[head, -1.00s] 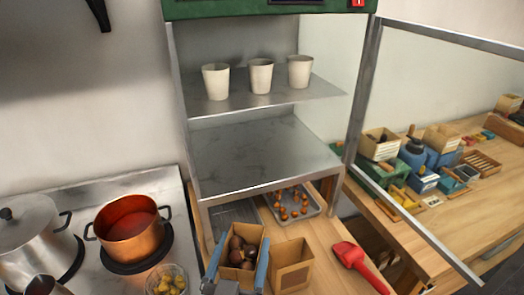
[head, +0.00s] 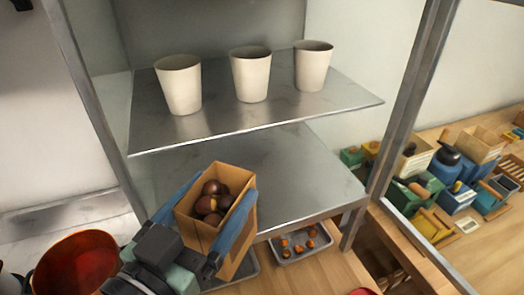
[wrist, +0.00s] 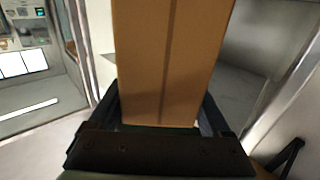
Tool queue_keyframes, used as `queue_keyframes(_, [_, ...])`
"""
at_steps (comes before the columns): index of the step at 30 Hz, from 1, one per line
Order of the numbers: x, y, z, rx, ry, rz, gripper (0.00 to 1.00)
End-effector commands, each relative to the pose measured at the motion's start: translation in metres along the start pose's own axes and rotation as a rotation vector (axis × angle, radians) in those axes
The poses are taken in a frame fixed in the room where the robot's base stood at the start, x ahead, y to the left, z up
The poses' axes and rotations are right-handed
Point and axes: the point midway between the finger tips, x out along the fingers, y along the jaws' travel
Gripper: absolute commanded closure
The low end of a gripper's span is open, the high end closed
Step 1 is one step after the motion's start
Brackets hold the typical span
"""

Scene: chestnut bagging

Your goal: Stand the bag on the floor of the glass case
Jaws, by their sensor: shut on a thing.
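The bag (head: 236,178) is an open-topped brown paper bag with several dark chestnuts (head: 211,201) inside. My gripper (head: 215,215) is shut on the bag, with a blue finger on each side, and holds it a little tilted in the head view. The bag (wrist: 170,60) fills the middle of the wrist view. The glass case has a bare metal floor (head: 290,175) below a metal shelf (head: 230,120). The bag is in front of the case, over the floor's front edge in the picture; I cannot tell whether it touches.
Three white cups (head: 251,74) stand on the shelf above the case floor. A metal post (head: 405,110) and open door frame are at the right. A tray (head: 300,242) with chestnuts sits below the case. A copper pot (head: 75,262) is at lower left.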

Motion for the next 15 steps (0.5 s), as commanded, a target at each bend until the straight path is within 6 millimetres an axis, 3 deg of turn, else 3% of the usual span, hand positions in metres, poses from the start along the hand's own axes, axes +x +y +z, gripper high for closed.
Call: queue_keyframes(15, [0.105,0.001,-0.005,0.001,0.004,0.004,1.0])
